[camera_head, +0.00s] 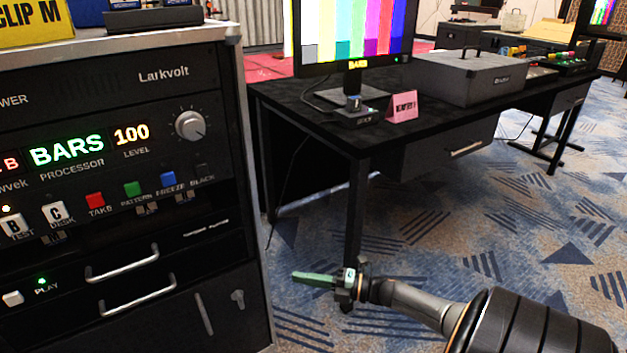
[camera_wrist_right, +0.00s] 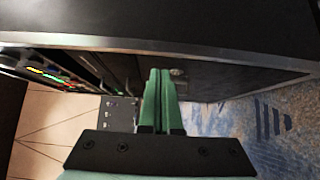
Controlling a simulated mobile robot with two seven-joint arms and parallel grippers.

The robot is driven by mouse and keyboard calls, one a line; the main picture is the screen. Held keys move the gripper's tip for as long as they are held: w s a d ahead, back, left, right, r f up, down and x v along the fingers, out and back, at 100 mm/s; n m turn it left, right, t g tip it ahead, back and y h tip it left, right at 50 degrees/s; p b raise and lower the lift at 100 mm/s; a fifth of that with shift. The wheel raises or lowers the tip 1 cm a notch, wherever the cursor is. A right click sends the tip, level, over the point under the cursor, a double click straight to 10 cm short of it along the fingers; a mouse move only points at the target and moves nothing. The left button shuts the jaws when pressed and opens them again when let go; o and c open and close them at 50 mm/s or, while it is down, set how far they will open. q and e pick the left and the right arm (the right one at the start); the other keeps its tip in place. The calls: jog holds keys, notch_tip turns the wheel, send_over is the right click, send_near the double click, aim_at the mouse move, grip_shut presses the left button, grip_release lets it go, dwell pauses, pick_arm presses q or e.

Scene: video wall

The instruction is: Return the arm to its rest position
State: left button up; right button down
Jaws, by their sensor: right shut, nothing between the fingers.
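My right gripper (camera_head: 318,279) has green fingers and reaches in from the lower right in the head view. Its fingers are shut with nothing between them. It is in the air over the carpet, to the right of the equipment rack (camera_head: 228,180) and apart from it in the picture. In the right wrist view the two green fingers (camera_wrist_right: 161,88) lie side by side, pressed together, with a dark panel behind them. My left gripper is in neither view.
The rack's front carries buttons, a knob (camera_head: 190,125) and drawer handles (camera_head: 122,262). A black desk (camera_head: 385,132) behind holds a color-bar monitor (camera_head: 352,35), a pink card (camera_head: 402,107) and a grey case (camera_head: 470,80). Patterned carpet (camera_head: 480,225) is open at the right.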

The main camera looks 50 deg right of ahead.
jog(key=shift+w+d+b, duration=0.1)
jog(key=shift+d+b, duration=0.2)
jog(key=shift+d, duration=1.25)
jog(key=shift+a, duration=0.1)
